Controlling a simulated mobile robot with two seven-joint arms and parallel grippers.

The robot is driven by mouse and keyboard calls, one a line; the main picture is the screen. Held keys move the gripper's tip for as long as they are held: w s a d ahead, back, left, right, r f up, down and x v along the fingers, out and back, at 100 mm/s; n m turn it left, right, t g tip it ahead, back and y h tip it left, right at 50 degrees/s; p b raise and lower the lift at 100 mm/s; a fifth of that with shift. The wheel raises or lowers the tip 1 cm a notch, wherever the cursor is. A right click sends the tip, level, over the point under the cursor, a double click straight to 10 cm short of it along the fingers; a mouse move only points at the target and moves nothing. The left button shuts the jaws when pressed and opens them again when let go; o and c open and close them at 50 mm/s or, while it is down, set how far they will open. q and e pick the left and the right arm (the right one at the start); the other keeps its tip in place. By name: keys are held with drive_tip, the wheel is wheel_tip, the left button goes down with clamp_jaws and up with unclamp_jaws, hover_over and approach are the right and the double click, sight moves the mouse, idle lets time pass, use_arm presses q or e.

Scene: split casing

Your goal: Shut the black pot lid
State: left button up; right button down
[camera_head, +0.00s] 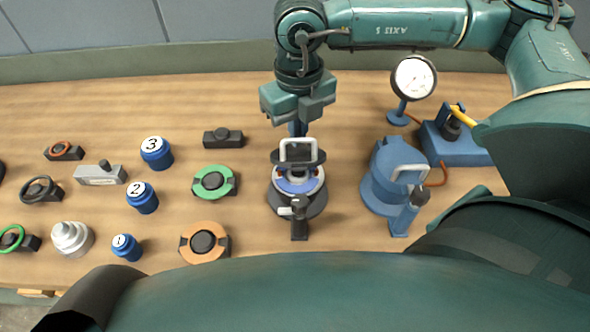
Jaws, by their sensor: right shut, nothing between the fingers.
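The black pot (315,206) stands on the table near the middle, with a pale ring and blue inside showing from above. Its dark lid (313,158), with a pale loop handle (298,142), is raised at the pot's far side. A dark latch (299,227) sticks out at the near side. My right gripper (298,129) points down just behind the lid; its fingers are shut and empty, partly hidden by the lid and handle. I cannot tell whether they touch the lid. My left gripper is not in view.
A blue pot (379,190) with a loop handle stands to the right. Behind it are a dial gauge (414,78) and a blue box with a yellow lever (463,149). Left are a green ring (214,182), an orange ring (204,242) and several numbered blue weights (156,153).

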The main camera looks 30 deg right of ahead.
sight(298, 150)
drive_tip(key=shift+f, duration=0.1)
